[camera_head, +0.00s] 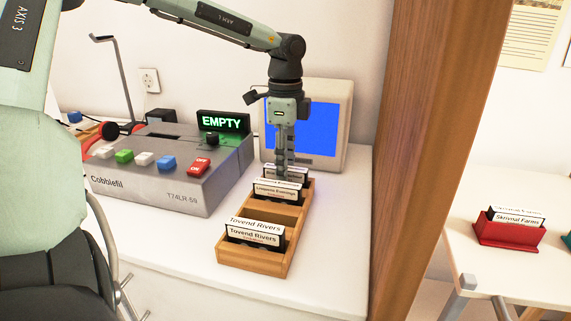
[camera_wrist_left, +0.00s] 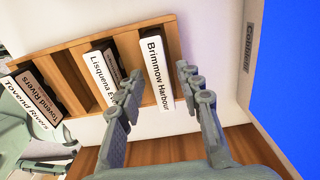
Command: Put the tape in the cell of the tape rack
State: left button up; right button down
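The wooden tape rack (camera_head: 267,212) stands on the white counter; it also shows in the left wrist view (camera_wrist_left: 75,62). At its far end stands a tape labelled Brimmow Harbour (camera_wrist_left: 157,72), partly hidden by my gripper in the head view. Nearer are Lisquena Evenings (camera_head: 278,190) and, at the near end, Tovend Rivers (camera_head: 256,228). A bare slot shows between these two. My left gripper (camera_head: 284,165) points down at the rack's far end. In the wrist view its fingers (camera_wrist_left: 156,84) are apart, one on each side of Brimmow Harbour's end, with gaps visible. My right gripper is out of view.
A grey tape machine (camera_head: 165,175) with coloured buttons and a green EMPTY sign (camera_head: 222,122) stands left of the rack. A monitor with a blue screen (camera_head: 313,128) is close behind my gripper. A wooden post (camera_head: 435,130) rises at right. Bare counter lies right of the rack.

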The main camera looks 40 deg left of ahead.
pick_arm(q)
jog(key=shift+r, duration=0.15)
notch_tip(320, 180, up, 12)
dwell(0.7)
